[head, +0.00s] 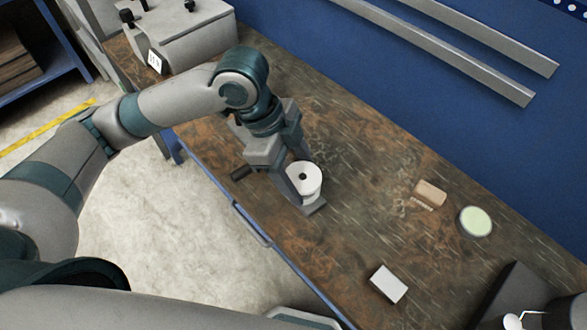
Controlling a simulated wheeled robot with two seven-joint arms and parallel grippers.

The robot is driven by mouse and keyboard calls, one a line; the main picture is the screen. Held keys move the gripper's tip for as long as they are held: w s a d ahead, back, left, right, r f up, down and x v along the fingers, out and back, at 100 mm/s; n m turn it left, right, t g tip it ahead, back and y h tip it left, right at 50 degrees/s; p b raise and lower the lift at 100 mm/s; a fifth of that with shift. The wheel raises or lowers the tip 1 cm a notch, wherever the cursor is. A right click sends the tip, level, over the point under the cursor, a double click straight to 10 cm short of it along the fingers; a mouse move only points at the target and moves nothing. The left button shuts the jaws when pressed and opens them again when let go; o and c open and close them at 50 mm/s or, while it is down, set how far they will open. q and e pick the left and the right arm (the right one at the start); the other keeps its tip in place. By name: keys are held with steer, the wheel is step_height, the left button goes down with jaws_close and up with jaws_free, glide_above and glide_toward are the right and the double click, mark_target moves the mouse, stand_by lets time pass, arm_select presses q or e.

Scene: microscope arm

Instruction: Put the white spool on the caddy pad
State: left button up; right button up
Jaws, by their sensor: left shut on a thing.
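The white spool (311,187) is a short upright cylinder with a dark hole in its top. My left gripper (303,184) is shut on it, with grey fingers on either side, over the front part of the worn brown workbench (350,205). I cannot tell whether the spool's base touches the bench. A pale green round disc (476,221) with a light rim lies at the right; I cannot tell whether it is the caddy pad. My right gripper is out of view.
A tan block with a brush-like edge (430,193) and a white box (389,283) lie to the right. A dark grey object (516,290) stands at bottom right. A grey machine (185,35) stands at the bench's far left.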

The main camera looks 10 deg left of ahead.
arm_select(q)
steer(key=w+f, duration=0.1)
steer(key=w+a+f, duration=0.1)
steer(key=w, duration=0.1)
steer(key=w+a+f+p, duration=0.1)
steer(key=w, duration=0.1)
steer(key=shift+w+a+f, duration=0.2)
steer(key=shift+a+f, duration=0.05)
steer(key=shift+s+f+p, duration=0.1)
steer(key=shift+f+p, duration=0.45)
steer(key=shift+f, duration=1.45)
steer(key=shift+f, duration=0.1)
steer(key=o, duration=1.1)
steer(key=shift+c, duration=0.2)
